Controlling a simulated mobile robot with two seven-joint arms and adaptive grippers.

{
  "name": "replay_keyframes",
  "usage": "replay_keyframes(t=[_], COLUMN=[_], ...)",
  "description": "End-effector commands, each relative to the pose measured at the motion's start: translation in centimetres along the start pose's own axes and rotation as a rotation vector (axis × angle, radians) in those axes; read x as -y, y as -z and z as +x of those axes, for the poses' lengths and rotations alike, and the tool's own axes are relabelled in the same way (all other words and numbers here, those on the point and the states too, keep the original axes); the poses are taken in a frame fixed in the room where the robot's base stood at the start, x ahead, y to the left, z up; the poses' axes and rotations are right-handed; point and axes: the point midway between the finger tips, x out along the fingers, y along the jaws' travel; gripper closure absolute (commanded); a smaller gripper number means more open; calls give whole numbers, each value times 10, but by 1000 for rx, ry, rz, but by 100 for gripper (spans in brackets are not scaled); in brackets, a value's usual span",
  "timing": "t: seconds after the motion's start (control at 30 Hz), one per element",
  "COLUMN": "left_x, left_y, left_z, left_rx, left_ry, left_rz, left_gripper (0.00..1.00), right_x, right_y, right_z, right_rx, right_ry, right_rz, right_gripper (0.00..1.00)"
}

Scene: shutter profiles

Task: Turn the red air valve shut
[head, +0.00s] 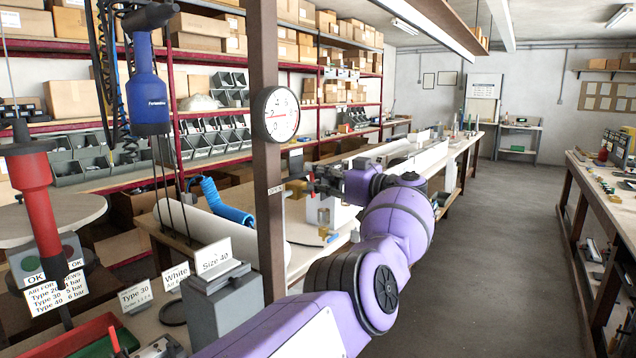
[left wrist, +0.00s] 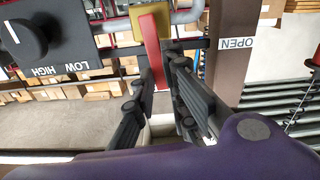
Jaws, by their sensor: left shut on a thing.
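The red air valve lever (left wrist: 153,48) shows in the left wrist view, a flat red bar over a brass-coloured valve body (left wrist: 146,24) on a grey pipe. My left gripper (left wrist: 160,72) has its two dark fingers on either side of the lever, shut on it. My right gripper is not in view.
A round gauge (head: 276,114) hangs on the brown post (head: 265,60). A black box with a LOW/HIGH knob (left wrist: 28,40) is close to the valve. A blue coiled hose (head: 226,203) and a white roll (head: 195,222) lie behind. The aisle floor (head: 500,240) at right is clear.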

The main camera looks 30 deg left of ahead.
Motion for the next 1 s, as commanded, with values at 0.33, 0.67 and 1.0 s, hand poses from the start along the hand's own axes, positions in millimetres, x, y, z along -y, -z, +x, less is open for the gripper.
replay_keyframes(t=[0.33, 0.67, 1.0], left_x=[-6, -7, -7], left_y=[0, 1, 1], left_z=[0, 0, 0], left_rx=[-3, -4, -2], left_ry=[-1, -1, 0], left_rz=[113, 126, 125], left_gripper=[100, 100, 69], right_x=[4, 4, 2], right_y=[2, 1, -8], right_z=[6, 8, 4], right_rx=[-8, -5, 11], right_ry=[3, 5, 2], right_rz=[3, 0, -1], right_gripper=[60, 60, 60])
